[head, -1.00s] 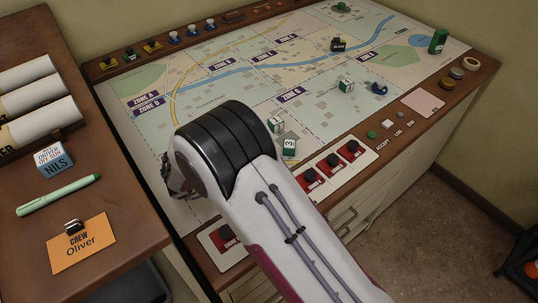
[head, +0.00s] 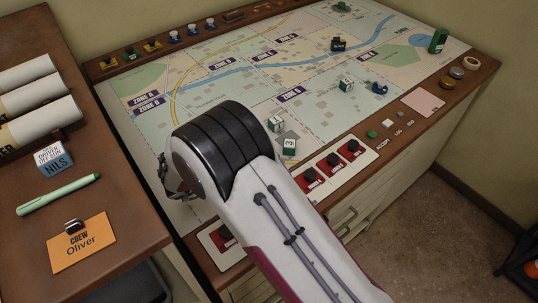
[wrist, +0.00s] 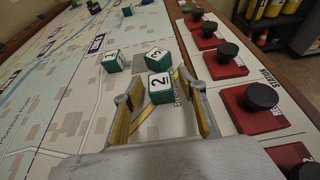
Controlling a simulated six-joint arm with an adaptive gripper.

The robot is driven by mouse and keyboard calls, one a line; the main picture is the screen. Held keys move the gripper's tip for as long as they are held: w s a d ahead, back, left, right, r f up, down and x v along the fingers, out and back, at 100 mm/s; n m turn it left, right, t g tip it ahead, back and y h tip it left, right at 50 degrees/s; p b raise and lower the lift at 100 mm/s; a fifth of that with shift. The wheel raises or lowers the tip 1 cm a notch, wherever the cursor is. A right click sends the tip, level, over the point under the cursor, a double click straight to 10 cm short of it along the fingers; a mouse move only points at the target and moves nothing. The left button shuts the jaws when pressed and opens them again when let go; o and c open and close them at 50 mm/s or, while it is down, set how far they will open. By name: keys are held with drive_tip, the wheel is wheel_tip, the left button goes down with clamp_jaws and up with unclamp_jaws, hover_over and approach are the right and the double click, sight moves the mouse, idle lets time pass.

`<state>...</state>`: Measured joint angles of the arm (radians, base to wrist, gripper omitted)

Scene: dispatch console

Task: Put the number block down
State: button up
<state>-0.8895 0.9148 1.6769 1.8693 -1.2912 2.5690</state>
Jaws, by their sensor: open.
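In the wrist view a green and white number block marked 2 (wrist: 159,84) sits between the fingertips of my gripper (wrist: 157,79). The fingers are open, one on each side of the block. The block appears to stand on the map; whether a finger touches it I cannot tell. Just beyond it are a block marked 3 (wrist: 157,57) and a block marked 1 (wrist: 114,61). The head view also shows the 3 block (head: 290,147) and the 1 block (head: 276,124).
The map board (head: 205,115) carries another number block (head: 346,85), a black piece (head: 338,45) and a green piece (head: 438,41). Red bases with black knobs (wrist: 225,60) line the right side of the gripper. A side desk (head: 120,215) stands at left.

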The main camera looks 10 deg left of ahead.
drive_tip(key=shift+s+a+r, duration=0.2)
drive_tip(key=shift+s+a, duration=0.1)
drive_tip(key=shift+a, duration=0.1)
drive_tip(key=r, duration=0.3)
drive_tip(key=s+r, duration=0.1)
drive_tip(key=r, duration=0.1)
drive_tip(key=shift+a+r, duration=0.35)
drive_tip(key=shift+a, duration=0.05)
drive_tip(key=shift+r, duration=0.95)
drive_tip(key=shift+w, duration=0.15)
